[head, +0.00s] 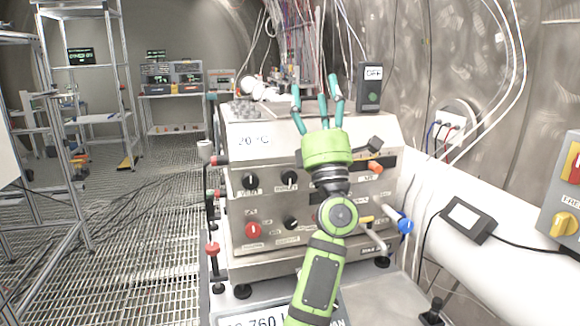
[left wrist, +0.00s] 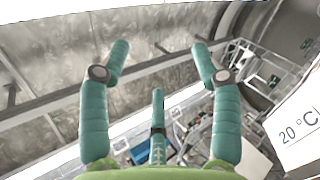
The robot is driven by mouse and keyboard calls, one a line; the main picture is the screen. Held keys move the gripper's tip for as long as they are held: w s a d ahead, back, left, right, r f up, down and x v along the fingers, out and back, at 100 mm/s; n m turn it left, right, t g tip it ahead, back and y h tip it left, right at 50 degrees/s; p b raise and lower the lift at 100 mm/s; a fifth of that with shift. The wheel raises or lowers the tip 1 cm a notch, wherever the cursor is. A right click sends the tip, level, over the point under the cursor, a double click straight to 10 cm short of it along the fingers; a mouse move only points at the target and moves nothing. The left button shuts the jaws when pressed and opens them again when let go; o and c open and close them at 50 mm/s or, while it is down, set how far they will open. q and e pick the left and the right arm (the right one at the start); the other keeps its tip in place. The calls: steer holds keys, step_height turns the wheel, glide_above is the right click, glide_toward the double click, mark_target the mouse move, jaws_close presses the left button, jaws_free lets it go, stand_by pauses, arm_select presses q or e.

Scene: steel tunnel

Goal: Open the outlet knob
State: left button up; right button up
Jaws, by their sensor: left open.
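A steel machine (head: 270,205) stands in the middle of the head view, with several knobs on its front. Black knobs (head: 250,181), a red knob (head: 253,230), an orange-red knob (head: 375,167) and a blue knob (head: 405,226) show. The labels are too small to tell which is the outlet knob. My left gripper (head: 316,98) has green-teal fingers pointing up, in front of the machine's upper part, apart from the knobs. Its three fingers are spread and empty in the left wrist view (left wrist: 160,65). My arm hides part of the front panel. My right gripper is not in view.
A red-handled valve (head: 212,249) and pipes stand at the machine's left side. A white pipe (head: 480,240) runs along the right, with a small black box (head: 467,218) on it. A grey control box (head: 565,195) is at the right edge.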

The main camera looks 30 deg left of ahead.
arm_select(q)
steer(key=a+f+n+g+p, duration=0.2)
steer(key=a+f+n+g, duration=0.35)
steer(key=n, duration=0.25)
steer(key=n+g+h+p, duration=0.2)
steer(key=n+g+h, duration=0.1)
steer(key=h, duration=0.4)
glide_toward(290, 177)
steer(key=x, duration=0.4)
steer(key=p+x, duration=0.1)
steer(key=x, duration=0.4)
steer(key=shift+w+a+p, duration=0.25)
steer(key=shift+p, duration=0.1)
steer(key=shift+w+a, duration=0.2)
steer(key=c, duration=1.1)
